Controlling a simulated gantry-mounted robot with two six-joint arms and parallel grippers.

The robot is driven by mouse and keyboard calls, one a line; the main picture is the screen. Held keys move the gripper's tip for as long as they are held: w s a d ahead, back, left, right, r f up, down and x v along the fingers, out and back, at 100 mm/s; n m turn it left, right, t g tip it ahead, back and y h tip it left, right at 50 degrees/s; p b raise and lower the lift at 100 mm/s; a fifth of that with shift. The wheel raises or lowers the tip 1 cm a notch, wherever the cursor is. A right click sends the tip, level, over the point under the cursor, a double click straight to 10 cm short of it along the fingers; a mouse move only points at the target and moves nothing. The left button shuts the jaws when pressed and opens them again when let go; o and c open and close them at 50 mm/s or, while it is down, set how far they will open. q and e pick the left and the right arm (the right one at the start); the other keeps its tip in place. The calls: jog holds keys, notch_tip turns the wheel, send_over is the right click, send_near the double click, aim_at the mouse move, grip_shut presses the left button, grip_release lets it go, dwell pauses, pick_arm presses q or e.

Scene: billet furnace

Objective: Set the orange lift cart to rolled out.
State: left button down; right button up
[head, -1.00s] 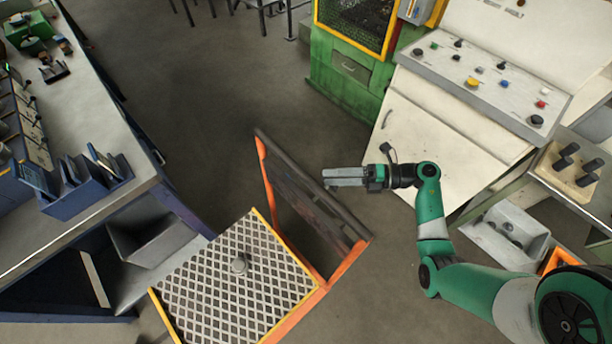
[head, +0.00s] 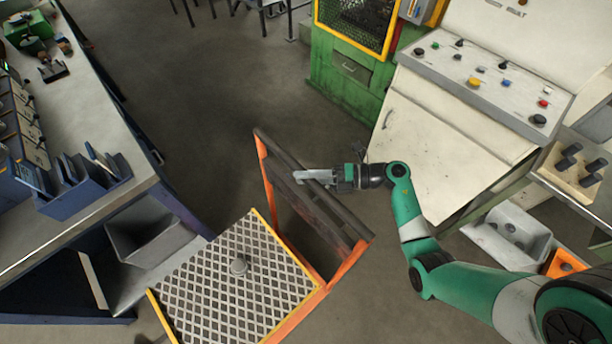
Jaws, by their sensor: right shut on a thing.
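The orange lift cart (head: 286,322) stands in the lower middle of the head view. It has a yellow-edged mesh platform (head: 226,290) with a small grey round piece on it. Its orange upright frame carries dark bars, the upper one the handle bar (head: 338,212). My right gripper (head: 312,177) is at this upper bar, around its middle, and is shut on it. The fingers cover part of the bar, so the exact contact is hidden. My left gripper is not in view.
A blue workbench (head: 95,215) with blue bins runs along the left, close to the cart. A control console (head: 490,85) with a pale cabinet stands at right, a green machine (head: 345,75) behind. A grey bin (head: 510,233) lies at right. Floor beyond the cart is clear.

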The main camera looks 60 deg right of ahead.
grip_shut()
dwell(0.9)
